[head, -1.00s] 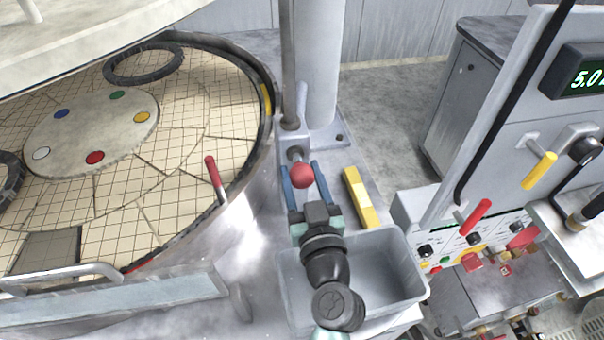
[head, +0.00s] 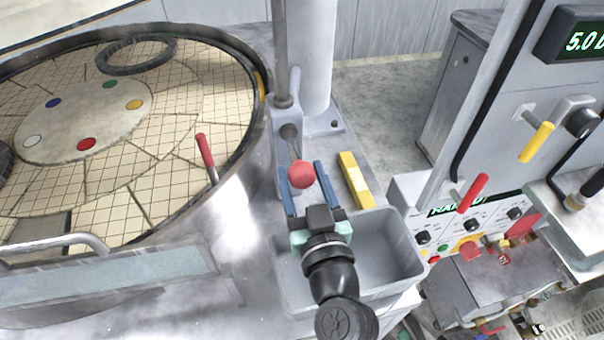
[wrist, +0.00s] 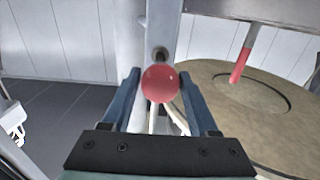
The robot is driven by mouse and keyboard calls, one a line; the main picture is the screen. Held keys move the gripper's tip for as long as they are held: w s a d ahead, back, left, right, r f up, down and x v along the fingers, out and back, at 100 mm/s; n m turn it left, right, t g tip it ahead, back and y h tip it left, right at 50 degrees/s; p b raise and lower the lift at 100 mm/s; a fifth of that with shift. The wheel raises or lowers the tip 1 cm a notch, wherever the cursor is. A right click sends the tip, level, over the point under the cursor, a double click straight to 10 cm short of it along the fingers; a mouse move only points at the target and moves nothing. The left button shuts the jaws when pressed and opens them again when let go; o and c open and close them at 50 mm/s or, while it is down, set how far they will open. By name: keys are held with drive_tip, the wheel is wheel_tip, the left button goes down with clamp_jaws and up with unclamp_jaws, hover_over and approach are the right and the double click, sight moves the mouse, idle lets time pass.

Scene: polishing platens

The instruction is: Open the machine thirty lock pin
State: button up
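The lock pin shows a round red knob (head: 302,174) on a metal rod that comes out of a dark collar (head: 289,131) at the foot of the grey column. In the wrist view the red knob (wrist: 160,84) sits between the fingertips. My gripper (head: 301,168) has its two blue fingers on either side of the knob and looks shut on it. In the wrist view my gripper (wrist: 160,74) has both tips close against the ball's sides. A clear length of rod shows between collar and knob.
A grey bin (head: 400,262) lies under my gripper, with a yellow block (head: 355,180) beside it. The tiled lower platen (head: 190,85) with a red-handled lever (head: 205,151) is on the left. A control panel (head: 440,226) with coloured levers stands on the right.

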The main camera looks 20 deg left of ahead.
drive_tip(key=shift+o, duration=1.4)
drive_tip(key=shift+r, duration=0.1)
drive_tip(key=b+v, duration=0.5)
drive_tip(key=v, duration=0.8)
drive_tip(key=shift+b, duration=0.3)
